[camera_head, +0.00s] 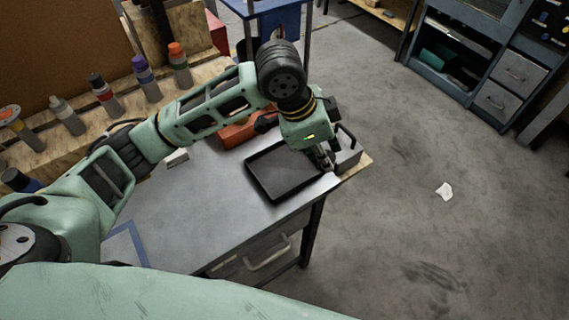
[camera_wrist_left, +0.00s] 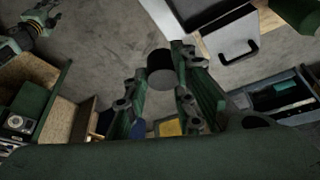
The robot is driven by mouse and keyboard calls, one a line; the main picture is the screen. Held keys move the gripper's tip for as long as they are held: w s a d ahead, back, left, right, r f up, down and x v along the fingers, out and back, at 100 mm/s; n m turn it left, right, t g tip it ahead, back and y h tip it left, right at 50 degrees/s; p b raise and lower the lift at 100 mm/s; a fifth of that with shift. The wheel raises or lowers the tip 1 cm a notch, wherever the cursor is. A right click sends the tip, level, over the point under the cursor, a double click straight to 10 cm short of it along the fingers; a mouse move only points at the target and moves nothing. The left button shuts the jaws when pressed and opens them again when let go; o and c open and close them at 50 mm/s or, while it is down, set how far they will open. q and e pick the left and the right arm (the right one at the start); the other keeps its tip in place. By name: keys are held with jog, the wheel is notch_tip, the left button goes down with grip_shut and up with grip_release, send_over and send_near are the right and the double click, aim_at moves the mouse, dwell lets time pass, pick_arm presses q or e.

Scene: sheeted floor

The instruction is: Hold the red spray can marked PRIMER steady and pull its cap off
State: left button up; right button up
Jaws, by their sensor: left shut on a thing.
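My left gripper (camera_head: 325,162) reaches over the workbench's right end, by the black tray. In the left wrist view its fingers (camera_wrist_left: 160,82) are shut on a short cylinder, black above (camera_wrist_left: 159,60) and grey below (camera_wrist_left: 160,79). I cannot tell whether this is a cap or a can, and no lettering shows. In the head view the held thing is mostly hidden. No PRIMER marking is readable. A green, yellow-ringed part of my right arm seems to show in the left wrist view; its fingers are unclear.
The black tray (camera_head: 262,185) lies on the grey workbench (camera_head: 180,215). A grey box with a handle (camera_head: 347,158) stands at the bench's right end. A red-orange toolbox (camera_head: 235,133) is behind the tray. The bench front is clear.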

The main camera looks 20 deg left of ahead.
pick_arm(q)
jog(key=w+a+f, duration=0.1)
jog(key=a+f, duration=0.1)
jog(key=a, duration=0.1)
jog(key=w+a+f+p, duration=0.1)
jog(key=a+f, duration=0.1)
jog(key=a, duration=0.2)
jog(key=w+a+f+p, duration=0.1)
jog(key=a+f, duration=0.1)
jog(key=a, duration=0.1)
jog(key=shift+w+a+f, duration=0.1)
jog(key=shift+a+f, duration=0.1)
jog(key=shift+a, duration=0.1)
notch_tip(320, 180, down, 4)
jog(key=shift+a+f+p, duration=0.1)
jog(key=shift+p, duration=0.4)
jog(key=shift+o, duration=1.2)
jog(key=shift+f, duration=0.15)
jog(key=o, duration=0.5)
jog(key=b+v, duration=0.1)
jog(key=v, duration=1.1)
